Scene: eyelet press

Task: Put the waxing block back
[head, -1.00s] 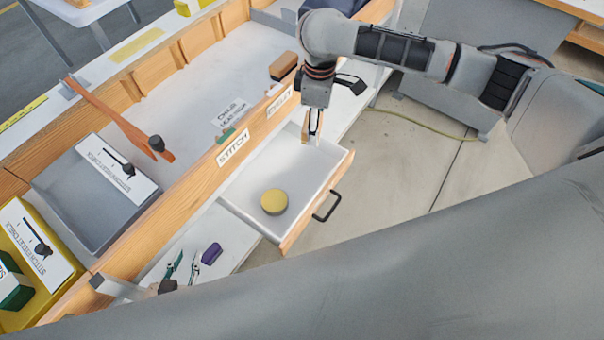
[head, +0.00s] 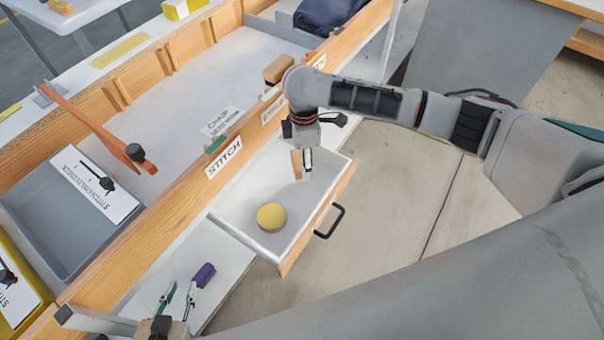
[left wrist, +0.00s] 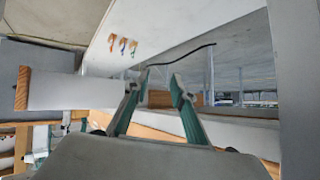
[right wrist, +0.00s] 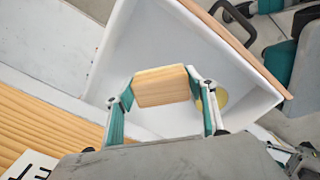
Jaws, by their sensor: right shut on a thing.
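A pale wooden block (right wrist: 162,87), which looks like the waxing block, is held between the fingertips of my right gripper (right wrist: 162,92). In the head view the right gripper (head: 302,164) points down over the far end of the open white drawer (head: 240,214), with the block (head: 297,163) partly hidden. I cannot tell if the block touches the drawer floor. A round yellow cake (head: 271,217) lies in the near part of the drawer.
The drawer's black handle (head: 329,221) sticks out over the floor. A STITCH label (head: 224,157) marks the wooden rail above it. A grey tray (head: 85,240) with a card stands at left. A brown block (head: 279,68) lies on the bench behind. The drawer's middle is free.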

